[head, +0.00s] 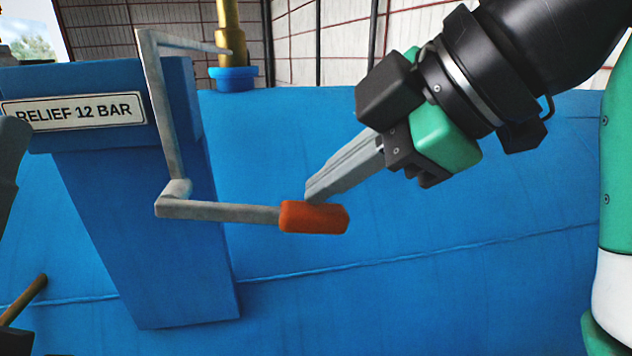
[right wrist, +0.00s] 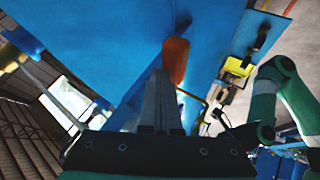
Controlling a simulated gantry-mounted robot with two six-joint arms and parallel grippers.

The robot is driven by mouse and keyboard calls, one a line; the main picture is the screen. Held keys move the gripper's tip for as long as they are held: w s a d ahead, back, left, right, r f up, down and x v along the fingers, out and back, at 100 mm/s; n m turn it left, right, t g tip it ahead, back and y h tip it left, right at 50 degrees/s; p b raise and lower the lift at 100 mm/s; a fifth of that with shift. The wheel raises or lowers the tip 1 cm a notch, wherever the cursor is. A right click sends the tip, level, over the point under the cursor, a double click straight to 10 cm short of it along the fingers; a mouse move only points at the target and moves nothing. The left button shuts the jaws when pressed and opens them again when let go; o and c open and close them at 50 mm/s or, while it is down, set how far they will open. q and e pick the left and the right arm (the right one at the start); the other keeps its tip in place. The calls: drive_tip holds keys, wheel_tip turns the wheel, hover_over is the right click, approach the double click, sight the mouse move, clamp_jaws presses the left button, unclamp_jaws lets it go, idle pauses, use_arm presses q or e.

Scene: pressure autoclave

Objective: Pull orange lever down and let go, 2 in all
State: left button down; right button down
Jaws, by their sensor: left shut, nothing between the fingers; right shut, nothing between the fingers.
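The orange lever grip (head: 314,217) sits at the right end of a grey crank arm (head: 225,211), which stands about level in front of the blue relief housing (head: 150,240). My right gripper (head: 312,193) is shut and empty. Its fingertips are at the upper left edge of the orange grip, touching it or very close; I cannot tell which. In the right wrist view the grip (right wrist: 175,60) is just beyond the shut fingertips (right wrist: 158,76). I cannot make out my left gripper.
A grey bar (head: 165,110) rises from the crank and bends toward a brass pipe (head: 229,35) behind. A "RELIEF 12 BAR" plate (head: 75,112) is on the housing. Dark shapes crowd the left edge, beside a brass rod (head: 24,300). The blue surface (head: 420,300) below the lever is clear.

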sight(337, 217)
drive_tip(key=shift+f+b, duration=2.2)
drive_tip(key=shift+f, duration=0.1)
idle(1.4)
idle(0.5)
drive_tip(key=shift+r+p, duration=4.15)
drive_tip(key=shift+r, duration=0.1)
drive_tip(key=shift+r, duration=0.1)
wheel_tip(337, 217, up, 5)
drive_tip(key=p, duration=0.5)
